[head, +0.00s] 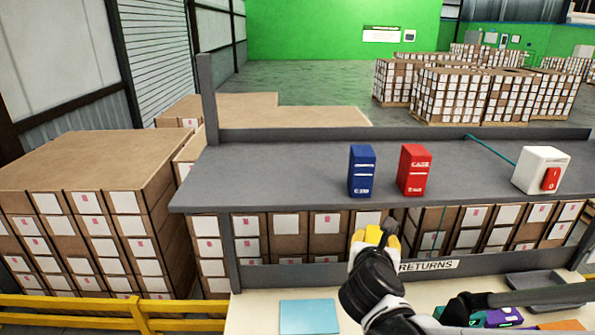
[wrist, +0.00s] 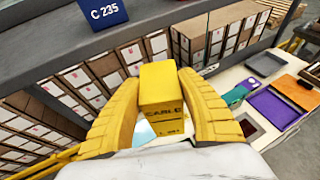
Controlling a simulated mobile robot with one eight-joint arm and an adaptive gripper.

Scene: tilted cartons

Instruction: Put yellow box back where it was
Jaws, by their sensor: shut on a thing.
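In the wrist view, a yellow box (wrist: 160,85) marked "CARLE" is held between the two yellow fingers of my gripper (wrist: 159,82). My gripper (head: 374,238) also shows in the head view, in front of the grey shelf's (head: 270,165) front edge, above the "RETURNS" label. From the head, the box is mostly hidden by the gripper. On the shelf, a blue box (head: 362,171) and a red box (head: 414,170) stand upright side by side. The blue box's lower part also shows in the wrist view (wrist: 103,13).
A white unit with a red switch (head: 541,171) stands at the shelf's right, with a teal cable. The shelf left of the blue box is bare. A light blue sheet (head: 309,316) lies on the lower table. Stacked cartons (head: 90,205) stand at left.

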